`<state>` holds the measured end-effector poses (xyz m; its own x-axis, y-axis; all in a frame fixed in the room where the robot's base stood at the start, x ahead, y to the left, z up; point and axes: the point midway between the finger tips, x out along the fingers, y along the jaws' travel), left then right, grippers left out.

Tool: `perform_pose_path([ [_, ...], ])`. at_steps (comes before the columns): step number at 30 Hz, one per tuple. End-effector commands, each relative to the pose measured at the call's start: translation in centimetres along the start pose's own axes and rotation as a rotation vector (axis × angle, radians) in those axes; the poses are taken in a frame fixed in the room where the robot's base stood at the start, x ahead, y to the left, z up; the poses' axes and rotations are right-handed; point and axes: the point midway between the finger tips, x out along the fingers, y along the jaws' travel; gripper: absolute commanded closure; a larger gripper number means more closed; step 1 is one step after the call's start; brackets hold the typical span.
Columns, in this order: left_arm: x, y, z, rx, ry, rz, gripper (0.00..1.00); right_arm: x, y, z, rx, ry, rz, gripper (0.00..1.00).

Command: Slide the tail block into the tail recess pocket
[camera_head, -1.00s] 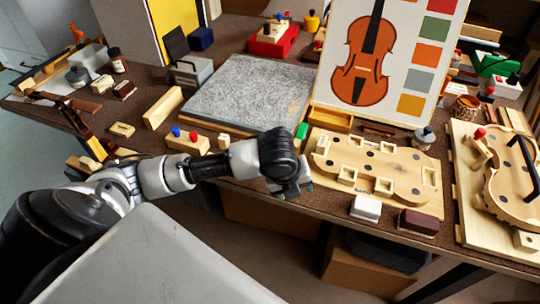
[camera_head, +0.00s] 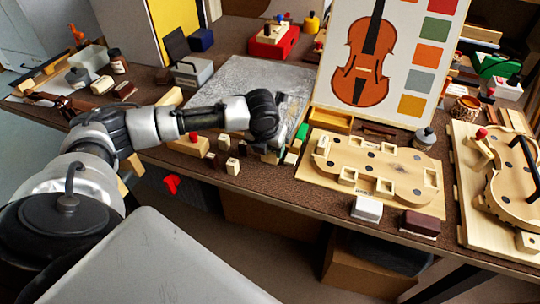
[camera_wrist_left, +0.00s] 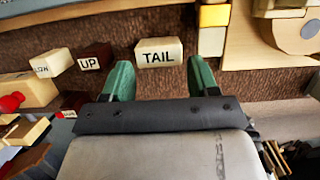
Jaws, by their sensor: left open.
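The tail block (camera_wrist_left: 159,56), a pale wooden block lettered TAIL, lies on the brown bench in the left wrist view. My left gripper (camera_wrist_left: 160,68) is open, its green fingers on either side of the block's near part; contact is not visible. In the head view my left gripper (camera_head: 271,156) is low over the bench near its front edge, and hides the tail block. The wooden violin mould (camera_head: 375,166) with several square recess pockets lies to its right. I cannot tell which pocket is the tail recess. My right gripper is not in view.
Small labelled blocks, one marked UP (camera_wrist_left: 95,56), lie left of the tail block. A yellow block (camera_wrist_left: 214,15) and a cream block (camera_wrist_left: 211,42) stand close on its right.

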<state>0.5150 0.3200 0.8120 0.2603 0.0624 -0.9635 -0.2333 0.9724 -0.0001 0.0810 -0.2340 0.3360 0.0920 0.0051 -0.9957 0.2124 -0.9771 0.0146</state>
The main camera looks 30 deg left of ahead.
Motion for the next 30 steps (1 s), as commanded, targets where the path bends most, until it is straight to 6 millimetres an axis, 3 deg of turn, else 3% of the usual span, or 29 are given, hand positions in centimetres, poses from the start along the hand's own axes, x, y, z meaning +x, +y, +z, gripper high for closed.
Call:
perform_pose_path([
  [7,3.7,0.1,0.3,0.000,0.002,0.001,0.40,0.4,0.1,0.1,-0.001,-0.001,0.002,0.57],
  [16,4.1,0.1,0.3,0.000,0.000,0.001,0.40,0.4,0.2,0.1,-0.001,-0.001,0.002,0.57],
  [22,4.1,0.1,0.3,0.000,0.000,0.001,0.69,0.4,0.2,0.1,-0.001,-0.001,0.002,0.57],
  [30,3.9,0.1,0.4,0.000,-0.001,0.000,0.70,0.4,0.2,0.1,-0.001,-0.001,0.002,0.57],
])
